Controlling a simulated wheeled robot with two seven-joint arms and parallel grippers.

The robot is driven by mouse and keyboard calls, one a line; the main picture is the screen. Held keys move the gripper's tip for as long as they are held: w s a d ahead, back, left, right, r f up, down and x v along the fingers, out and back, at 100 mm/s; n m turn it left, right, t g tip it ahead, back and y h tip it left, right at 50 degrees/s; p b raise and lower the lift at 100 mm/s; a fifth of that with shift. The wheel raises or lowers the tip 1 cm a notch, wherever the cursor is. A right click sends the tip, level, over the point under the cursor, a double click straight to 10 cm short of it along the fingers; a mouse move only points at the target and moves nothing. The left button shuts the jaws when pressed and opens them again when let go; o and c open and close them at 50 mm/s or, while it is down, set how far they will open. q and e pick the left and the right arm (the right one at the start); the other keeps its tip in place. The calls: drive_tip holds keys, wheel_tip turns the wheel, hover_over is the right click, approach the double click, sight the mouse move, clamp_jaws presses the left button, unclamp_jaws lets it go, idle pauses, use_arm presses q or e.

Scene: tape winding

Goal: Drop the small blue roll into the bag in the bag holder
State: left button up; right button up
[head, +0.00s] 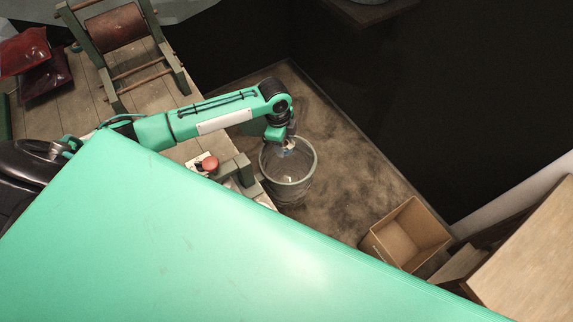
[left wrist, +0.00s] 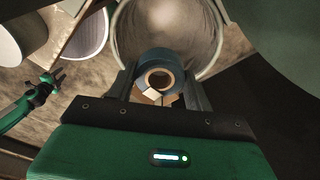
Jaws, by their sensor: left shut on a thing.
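In the head view my left arm reaches from the left to the bag holder (head: 288,193), a round grey bin shape standing on the floor by the table end. My left gripper (head: 287,141) points down over its far rim. In the left wrist view the small blue roll (left wrist: 157,60), with a pale brown core, sits between the fingers of my left gripper (left wrist: 158,88), which is shut on it. The grey open bag (left wrist: 165,22) shows behind the roll. My right gripper (left wrist: 53,79) seems to show small at the left of that view; its jaws are unclear.
An open cardboard box (head: 408,235) stands on the floor to the right. A wooden table (head: 150,97) at the left carries a winding frame (head: 117,28), red bags (head: 25,52) and a red button (head: 210,163). The floor between bin and box is clear.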

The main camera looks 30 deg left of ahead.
use_arm(q)
wheel_tip(320, 180, down, 7)
drive_tip(key=m+b, duration=0.1)
drive_tip(key=b, duration=0.5)
drive_tip(key=shift+a+m, duration=0.3)
drive_tip(key=shift+a, duration=0.05)
drive_tip(key=o, duration=1.1)
drive_tip(key=shift+c, duration=0.2)
drive_tip(key=r, duration=0.4)
drive_tip(key=a+r+b, duration=0.1)
drive_tip(key=r, duration=0.8)
drive_tip(key=shift+a+r+b, duration=0.3)
drive_tip(key=shift+a+b, duration=0.05)
drive_tip(key=shift+b, duration=0.05)
drive_tip(key=shift+s+f, duration=0.1)
drive_tip(key=shift+s, duration=0.05)
